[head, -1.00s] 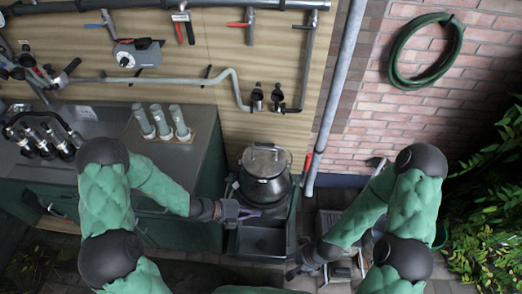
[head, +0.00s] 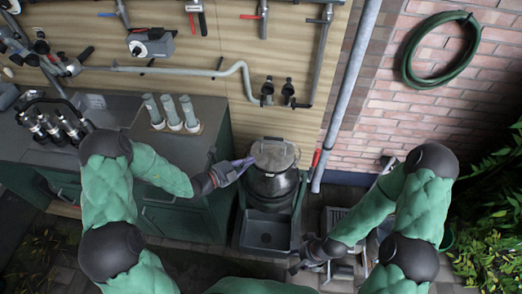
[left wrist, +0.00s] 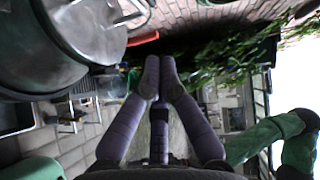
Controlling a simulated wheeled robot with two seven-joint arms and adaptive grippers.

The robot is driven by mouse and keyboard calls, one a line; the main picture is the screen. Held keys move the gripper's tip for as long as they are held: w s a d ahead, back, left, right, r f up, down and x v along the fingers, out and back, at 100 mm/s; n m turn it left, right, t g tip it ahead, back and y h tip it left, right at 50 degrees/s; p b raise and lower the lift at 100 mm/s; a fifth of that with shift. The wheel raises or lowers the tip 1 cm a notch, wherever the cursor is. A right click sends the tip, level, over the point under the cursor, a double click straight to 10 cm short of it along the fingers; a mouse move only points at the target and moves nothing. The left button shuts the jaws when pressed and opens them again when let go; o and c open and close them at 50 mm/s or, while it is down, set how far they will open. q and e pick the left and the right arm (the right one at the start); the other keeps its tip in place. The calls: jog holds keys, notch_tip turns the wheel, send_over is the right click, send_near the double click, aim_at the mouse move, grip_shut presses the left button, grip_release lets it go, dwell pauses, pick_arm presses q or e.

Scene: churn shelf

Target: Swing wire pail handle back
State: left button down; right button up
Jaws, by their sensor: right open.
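A dark metal pail (head: 272,188) with a grey lid (head: 274,154) stands at the centre of the head view. Its side and lid also fill the upper left of the left wrist view (left wrist: 40,55). A thin curved metal bar (left wrist: 138,14) shows above the lid there; I cannot tell whether it is the wire handle. My left gripper (head: 244,165) is beside the pail's left rim. In the left wrist view its purple fingertips (left wrist: 159,65) are together, with nothing visible between them. My right gripper (head: 298,262) is open and empty, low and right of the pail.
A dark square basin (head: 266,232) sits in front of the pail. A green cabinet with a grey counter (head: 205,120) is at the left. A grey pipe (head: 347,95) and a red handle (head: 316,157) are right of the pail. A metal rack (head: 338,220) stands near my right gripper.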

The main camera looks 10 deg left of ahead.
pick_arm(q)
jog(key=b, duration=0.2)
send_near(279, 139)
jog(key=d, duration=0.3)
jog(key=shift+w+d+f+b, duration=0.15)
jog(key=shift+w+f+b, duration=0.1)
jog(key=shift+w, duration=0.65)
jog(key=shift+w+d+f+b, duration=0.15)
jog(key=shift+w+b, duration=0.1)
jog(key=shift+w, duration=0.65)
